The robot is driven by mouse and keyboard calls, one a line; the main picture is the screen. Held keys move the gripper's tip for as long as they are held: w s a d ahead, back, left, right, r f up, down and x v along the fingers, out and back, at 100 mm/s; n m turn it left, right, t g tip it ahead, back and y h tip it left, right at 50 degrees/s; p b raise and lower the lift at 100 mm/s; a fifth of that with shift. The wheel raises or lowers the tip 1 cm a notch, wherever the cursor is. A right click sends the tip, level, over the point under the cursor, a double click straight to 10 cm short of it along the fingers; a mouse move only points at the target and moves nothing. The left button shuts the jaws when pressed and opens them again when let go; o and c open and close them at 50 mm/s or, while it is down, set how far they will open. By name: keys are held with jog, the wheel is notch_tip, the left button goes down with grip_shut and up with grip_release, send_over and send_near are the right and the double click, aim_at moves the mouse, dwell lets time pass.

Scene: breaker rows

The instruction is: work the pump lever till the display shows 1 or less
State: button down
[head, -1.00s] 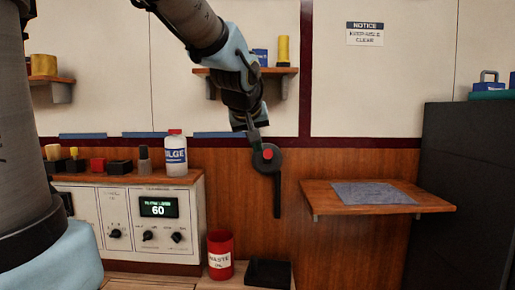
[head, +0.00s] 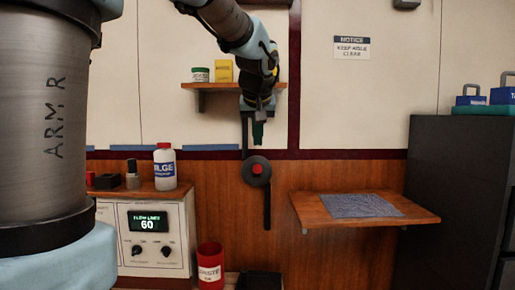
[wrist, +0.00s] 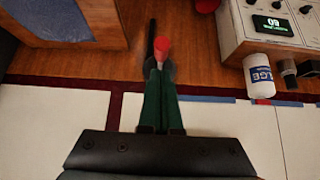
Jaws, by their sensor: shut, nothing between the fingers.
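The pump lever is a dark bar (head: 267,210) hanging straight down from a round dark hub (head: 257,180) with a red centre (head: 257,170) on the wood wall. In the wrist view the red part (wrist: 162,47) sits just beyond the fingertips, with the dark bar (wrist: 151,38) behind it. My gripper (head: 258,143) is shut and empty, its green fingers pointing down above the hub; in the wrist view its tips (wrist: 160,74) overlap the hub. I cannot tell whether they touch. The display (head: 148,221) reads 60; it shows upside down in the wrist view (wrist: 273,25).
A small shelf (head: 200,86) with a tin and a yellow box is behind my arm. A wood ledge (head: 415,216) with a grey-blue cloth (head: 360,205) juts out at right. A red waste bin (head: 210,268) stands below, left of the lever. A white bottle (head: 165,168) stands on the control box.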

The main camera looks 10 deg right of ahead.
notch_tip(320, 180, up, 6)
jog(key=g+y+p, duration=0.1)
jog(key=y+p, duration=0.1)
jog(key=p, duration=0.1)
send_over(257, 168)
jog(key=s+d, duration=0.2)
jog(key=d, duration=0.1)
jog(key=shift+w+a+r+m, duration=0.15)
jog(key=shift+m, duration=0.25)
jog(key=x, duration=1)
jog(key=shift+a, duration=0.1)
jog(key=f, duration=0.2)
jog(key=shift+s+a+f, duration=0.4)
jog(key=shift+f, duration=0.55)
jog(key=shift+f, duration=0.1)
